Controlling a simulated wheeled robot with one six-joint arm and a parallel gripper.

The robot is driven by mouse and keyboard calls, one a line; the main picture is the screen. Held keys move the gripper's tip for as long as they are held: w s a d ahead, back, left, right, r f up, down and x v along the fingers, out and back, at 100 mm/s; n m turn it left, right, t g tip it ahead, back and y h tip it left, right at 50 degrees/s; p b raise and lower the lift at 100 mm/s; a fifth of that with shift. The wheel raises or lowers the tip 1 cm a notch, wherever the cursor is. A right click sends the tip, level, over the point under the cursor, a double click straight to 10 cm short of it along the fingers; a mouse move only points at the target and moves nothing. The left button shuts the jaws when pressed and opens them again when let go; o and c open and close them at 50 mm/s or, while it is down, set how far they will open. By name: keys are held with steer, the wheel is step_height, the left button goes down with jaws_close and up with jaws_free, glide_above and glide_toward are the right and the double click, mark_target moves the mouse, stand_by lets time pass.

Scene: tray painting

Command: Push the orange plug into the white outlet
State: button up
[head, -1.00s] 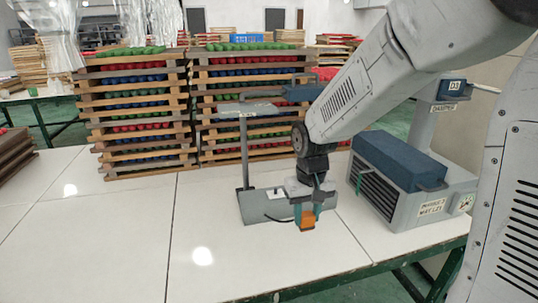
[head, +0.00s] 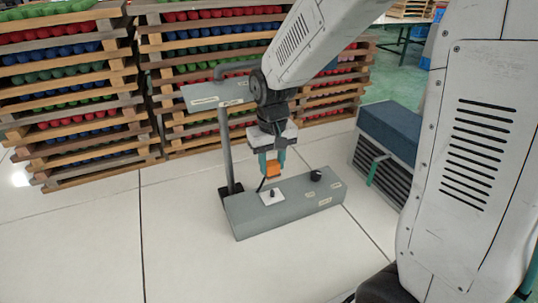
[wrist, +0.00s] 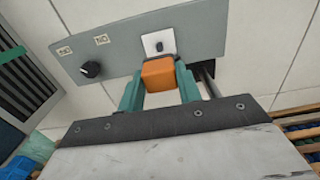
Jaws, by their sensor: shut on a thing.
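The orange plug (head: 273,170) is between the teal fingers of my gripper (head: 272,163), which is shut on it. In the wrist view the plug (wrist: 158,75) sits between both fingertips. The white outlet (head: 271,196) is a small plate with a dark opening on top of a grey box (head: 300,207). In the head view the plug is above the outlet, apart from it. In the wrist view the outlet (wrist: 158,42) appears just past the plug, its dark opening uncovered. The plug's far end is hidden.
A black knob (head: 315,175) and small labels are on the same box. A post with a grey shelf (head: 215,95) stands behind it at left. Stacked wooden trays (head: 75,95) fill the back. A blue-topped machine (head: 390,130) stands at right.

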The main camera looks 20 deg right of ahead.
mark_target(272, 176)
steer(key=shift+f, duration=2.45)
steer(key=shift+s+f, duration=0.1)
steer(key=shift+f, duration=1.15)
steer(key=o, duration=1.5)
steer(key=shift+r, duration=3.05)
